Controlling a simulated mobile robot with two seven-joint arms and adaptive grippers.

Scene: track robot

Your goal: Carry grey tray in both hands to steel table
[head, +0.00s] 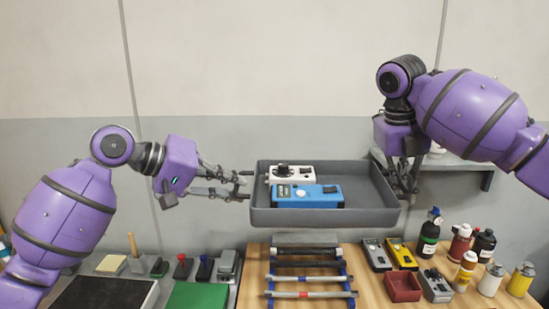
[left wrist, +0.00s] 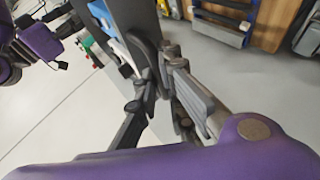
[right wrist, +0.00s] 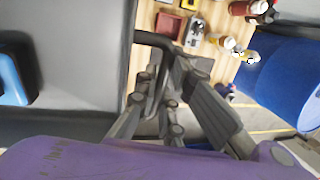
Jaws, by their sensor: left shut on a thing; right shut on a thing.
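The grey tray (head: 325,217) is held up in the air in the middle of the head view, above and behind the wooden bench, and looks about level. Inside it lie a blue device (head: 307,196) with a small display and a white device (head: 291,173) with a black knob. My left gripper (head: 245,187) is shut on the tray's left side. My right gripper (head: 408,192) is shut on the tray's right side; in the right wrist view a dark handle (right wrist: 153,38) runs between its fingers. A steel table cannot be made out for certain.
Below the tray, a wooden bench (head: 372,290) bears a rack of bars (head: 310,278), a red bin (head: 403,286), meters and several bottles (head: 461,244). At left lie a green mat (head: 200,295) and small tools. A wall shelf (head: 450,161) is behind my right arm.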

